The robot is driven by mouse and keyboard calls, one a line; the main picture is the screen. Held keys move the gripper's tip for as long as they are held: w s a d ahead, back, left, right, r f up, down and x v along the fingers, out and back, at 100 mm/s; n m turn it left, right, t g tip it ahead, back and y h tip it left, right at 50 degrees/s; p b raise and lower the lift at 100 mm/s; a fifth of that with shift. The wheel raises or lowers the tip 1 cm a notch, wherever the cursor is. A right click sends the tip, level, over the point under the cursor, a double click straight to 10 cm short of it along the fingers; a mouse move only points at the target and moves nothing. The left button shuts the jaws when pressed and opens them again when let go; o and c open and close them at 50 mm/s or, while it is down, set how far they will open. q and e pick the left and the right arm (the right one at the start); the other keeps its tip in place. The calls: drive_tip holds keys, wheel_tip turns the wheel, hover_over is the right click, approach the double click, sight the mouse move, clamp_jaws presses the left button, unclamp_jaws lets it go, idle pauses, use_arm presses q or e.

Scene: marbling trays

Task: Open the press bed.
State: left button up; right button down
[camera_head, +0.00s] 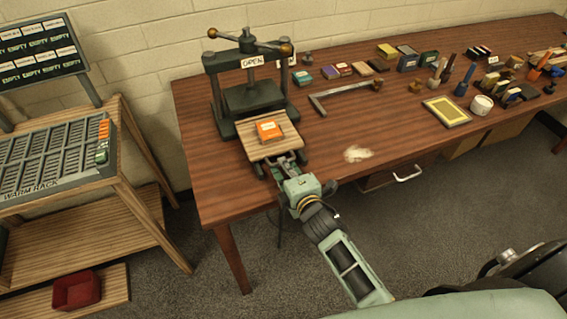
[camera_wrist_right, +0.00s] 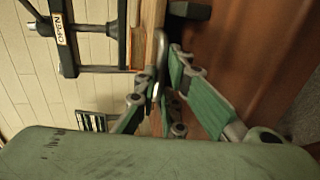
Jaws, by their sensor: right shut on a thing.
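The press (camera_head: 249,80) stands at the left end of the brown table, dark green, with a top bar handle and a plate reading OPEN (camera_head: 252,62). Its wooden bed (camera_head: 262,143) sticks out toward me, clear of the frame, with an orange block (camera_head: 269,131) on it. My right gripper (camera_head: 287,163) is at the bed's front edge, shut on its metal handle. In the right wrist view, the fingers (camera_wrist_right: 160,85) close around the grey handle (camera_wrist_right: 161,50), beside the bed's wooden edge (camera_wrist_right: 150,25). My left gripper is out of view.
The table (camera_head: 220,185) carries a metal bracket-like tool (camera_head: 345,95), small boxes, brushes and a yellow-framed panel (camera_head: 446,111) to the right. A pale patch (camera_head: 357,154) lies right of the bed. A wooden rack (camera_head: 60,165) stands left, with a red bin (camera_head: 77,291) low down.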

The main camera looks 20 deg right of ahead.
drive_tip(key=c, duration=1.8)
unclamp_jaws()
drive_tip(key=shift+c, duration=0.2)
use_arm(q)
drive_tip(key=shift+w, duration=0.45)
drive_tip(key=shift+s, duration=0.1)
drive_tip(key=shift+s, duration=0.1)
use_arm(e)
drive_tip(key=v, duration=1.2)
